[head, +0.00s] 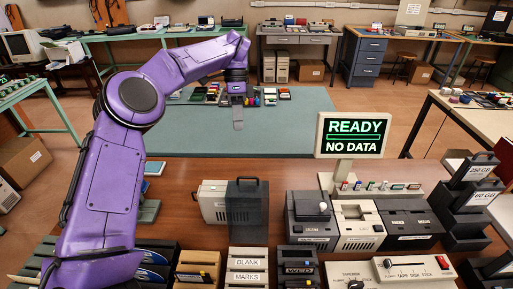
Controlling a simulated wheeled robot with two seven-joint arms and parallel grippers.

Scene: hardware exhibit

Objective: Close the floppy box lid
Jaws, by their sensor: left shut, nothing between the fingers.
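My left arm, purple, reaches in from the left in the head view and bends over the teal table. Its gripper (238,122) points down, shut and empty, above the teal surface. A dark, see-through panel (247,205) stands upright on the brown desk, nearer than the gripper and well apart from it. It looks like the raised lid of a floppy box. A light box with labels "BLANK" and "MARKS" (248,266) is in front of it; I cannot tell whether the two are joined. My right gripper is not in view.
A beige case with a handle (214,203) stands left of the panel. A "READY / NO DATA" screen (354,137) and several dark and beige devices fill the desk's right side. Small coloured items (272,97) lie behind the gripper. The teal table (190,130) has clear room.

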